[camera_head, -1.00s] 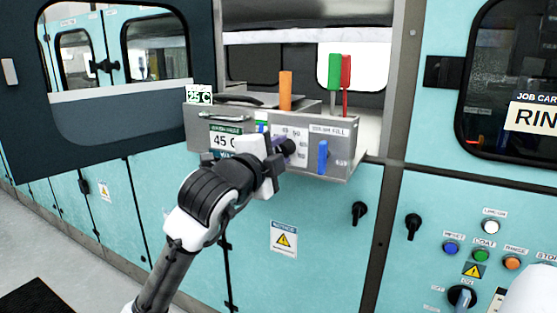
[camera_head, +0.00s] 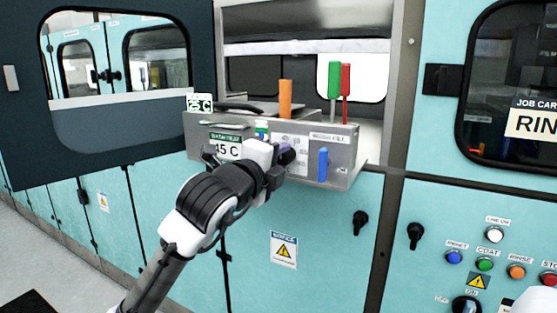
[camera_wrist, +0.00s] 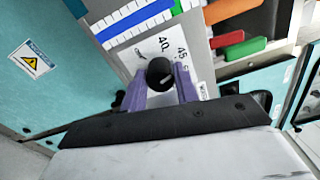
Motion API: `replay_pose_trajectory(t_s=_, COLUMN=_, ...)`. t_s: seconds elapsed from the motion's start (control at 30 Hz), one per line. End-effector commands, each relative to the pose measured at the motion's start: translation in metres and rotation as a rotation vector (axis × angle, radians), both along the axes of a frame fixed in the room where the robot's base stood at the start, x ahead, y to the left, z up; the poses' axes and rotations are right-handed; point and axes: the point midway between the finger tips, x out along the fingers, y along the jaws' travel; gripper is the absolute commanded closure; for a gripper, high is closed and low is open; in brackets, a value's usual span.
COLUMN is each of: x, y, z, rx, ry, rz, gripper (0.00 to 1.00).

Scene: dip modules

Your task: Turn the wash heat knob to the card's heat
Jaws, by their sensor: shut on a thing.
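The wash heat knob (camera_wrist: 160,74) is a round black knob with a light pointer mark, on a white dial plate (camera_wrist: 152,46) with the numbers 40 and 45 showing. My gripper (camera_wrist: 163,82) has its purple fingers on both sides of the knob, shut on it. In the head view my gripper (camera_head: 286,153) is at the front of the grey module box (camera_head: 340,172) and hides the knob. A white card (camera_head: 226,149) on the box front reads 45 C, under a green heading. A smaller display (camera_head: 199,103) above the box's left corner appears to read 25 C.
A blue lever (camera_head: 323,164) stands just right of my gripper on the box front. Orange (camera_head: 286,95), green (camera_head: 334,77) and red (camera_head: 346,80) handles rise from the box. An open dark door (camera_head: 120,120) is at left.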

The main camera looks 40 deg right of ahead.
Motion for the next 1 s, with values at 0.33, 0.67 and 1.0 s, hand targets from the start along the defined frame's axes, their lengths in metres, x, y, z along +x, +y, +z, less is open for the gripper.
replay_pose_trajectory(t_s=0.33, x=-0.001, y=0.0, z=-0.001, rx=0.001, ry=0.001, rz=-0.002, gripper=0.48)
replay_pose_trajectory(t_s=0.67, x=-0.001, y=0.003, z=0.0, rx=0.0, ry=0.001, rz=0.0, gripper=0.48)
replay_pose_trajectory(t_s=1.0, x=-0.024, y=0.059, z=-0.002, rx=-0.002, ry=-0.002, rz=0.003, gripper=0.48)
